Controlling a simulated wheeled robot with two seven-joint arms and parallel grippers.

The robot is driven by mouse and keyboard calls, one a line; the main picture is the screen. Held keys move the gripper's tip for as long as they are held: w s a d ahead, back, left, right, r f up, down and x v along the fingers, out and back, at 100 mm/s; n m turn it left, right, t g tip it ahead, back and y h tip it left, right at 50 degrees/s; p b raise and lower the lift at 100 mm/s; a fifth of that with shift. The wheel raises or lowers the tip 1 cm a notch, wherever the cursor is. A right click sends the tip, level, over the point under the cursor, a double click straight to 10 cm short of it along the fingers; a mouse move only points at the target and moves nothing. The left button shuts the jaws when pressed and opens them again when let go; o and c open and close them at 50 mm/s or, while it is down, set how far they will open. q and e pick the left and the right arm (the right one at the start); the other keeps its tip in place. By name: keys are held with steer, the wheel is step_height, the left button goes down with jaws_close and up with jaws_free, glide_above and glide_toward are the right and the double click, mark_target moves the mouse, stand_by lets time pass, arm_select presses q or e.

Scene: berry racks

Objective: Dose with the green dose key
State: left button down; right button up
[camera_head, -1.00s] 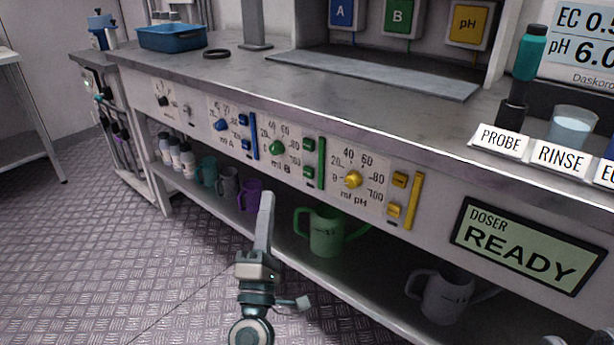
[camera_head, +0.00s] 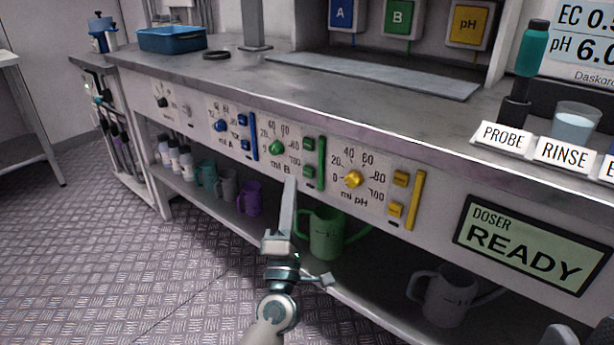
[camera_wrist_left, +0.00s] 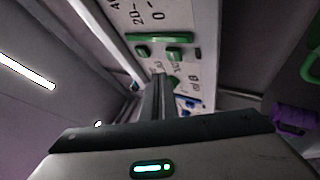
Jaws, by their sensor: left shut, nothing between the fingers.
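The green B dosing section is on the bench's front panel. It has a green knob (camera_head: 277,148), an upper green key (camera_head: 308,144), a lower green key (camera_head: 309,171) and a tall green bar (camera_head: 321,163). I cannot read which key is the dose key. My left gripper (camera_head: 291,180) is shut and empty, its tip just left of and below the lower key; contact cannot be told. In the left wrist view the fingers (camera_wrist_left: 158,82) point at the panel, with the green keys (camera_wrist_left: 173,51) and green bar (camera_wrist_left: 158,38) beyond them.
Blue keys (camera_head: 244,120) lie to the left, yellow keys (camera_head: 400,178) to the right. A display (camera_head: 528,244) reads "DOSER READY". A green mug (camera_head: 326,235) stands on the lower shelf behind my gripper. Probe and rinse stations with a cup (camera_head: 576,124) are on the bench top.

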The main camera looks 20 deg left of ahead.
mark_target(303, 167)
arm_select(q)
steer(key=shift+w+d, duration=0.35)
steer(key=shift+w, duration=0.5)
stand_by(1.0)
steer(key=shift+w+r, duration=0.1)
stand_by(0.5)
steer(key=shift+w+d, duration=0.15)
steer(key=shift+w, duration=0.1)
steer(key=shift+w+d, duration=0.2)
steer(key=shift+w, duration=0.25)
stand_by(0.8)
steer(key=shift+s, duration=0.1)
stand_by(0.4)
steer(key=shift+s+a+p, duration=0.35)
steer(key=shift+s+p, duration=0.2)
steer(key=shift+s, duration=0.2)
